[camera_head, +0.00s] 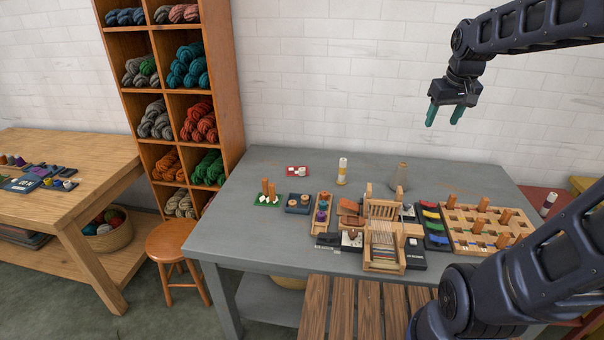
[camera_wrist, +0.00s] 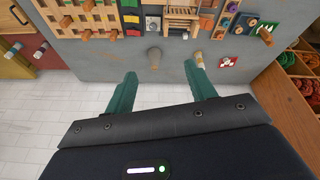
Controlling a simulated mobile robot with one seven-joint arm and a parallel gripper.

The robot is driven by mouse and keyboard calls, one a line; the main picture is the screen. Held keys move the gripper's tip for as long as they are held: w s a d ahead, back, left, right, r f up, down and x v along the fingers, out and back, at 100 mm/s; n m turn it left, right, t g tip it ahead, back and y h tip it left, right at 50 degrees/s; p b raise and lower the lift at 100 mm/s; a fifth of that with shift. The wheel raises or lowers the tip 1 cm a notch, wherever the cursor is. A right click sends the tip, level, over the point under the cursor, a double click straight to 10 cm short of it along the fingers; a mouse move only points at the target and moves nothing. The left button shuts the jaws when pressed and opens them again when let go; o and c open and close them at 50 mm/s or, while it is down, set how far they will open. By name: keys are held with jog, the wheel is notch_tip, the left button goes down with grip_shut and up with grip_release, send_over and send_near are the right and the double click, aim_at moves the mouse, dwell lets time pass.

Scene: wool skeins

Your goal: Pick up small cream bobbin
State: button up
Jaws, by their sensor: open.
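Small cream-white pieces sit on a red tray (camera_head: 297,173) at the back left of the grey table; the tray also shows in the wrist view (camera_wrist: 229,62). More small whitish pieces stand by a green board (camera_head: 267,200). I cannot tell which of these is the small cream bobbin. A taller white-and-yellow spool (camera_head: 342,170) stands upright near the back edge, and in the wrist view (camera_wrist: 198,60) it is close to one fingertip in the picture. My gripper (camera_head: 444,117) is open and empty, high above the back of the table; its green fingers also show in the wrist view (camera_wrist: 161,80).
A greyish cone (camera_head: 399,176) stands near the back edge. A small wooden loom (camera_head: 384,250), a pegged rack (camera_head: 480,228) and colored blocks crowd the middle and right. A wool shelf (camera_head: 177,100) stands left. The table's left front (camera_head: 235,235) is clear.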

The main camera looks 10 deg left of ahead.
jog(key=w+a+f+n+g, duration=0.1)
jog(key=w+a+n, duration=0.1)
jog(key=w+a, duration=0.35)
jog(key=w+a+n, duration=0.1)
jog(key=w+a, duration=0.2)
jog(key=w, duration=0.6)
jog(key=n+g, duration=0.3)
jog(key=n, duration=0.6)
send_over(302, 169)
notch_tip(302, 169, down, 34)
jog(key=f, duration=0.5)
jog(key=shift+d, duration=0.25)
jog(key=shift+w+a+f, duration=0.1)
jog(key=shift+a+f, duration=0.05)
jog(key=shift+f, duration=1.15)
jog(key=shift+a+f, duration=0.15)
jog(key=shift+f, duration=1.15)
jog(key=c, duration=1.1)
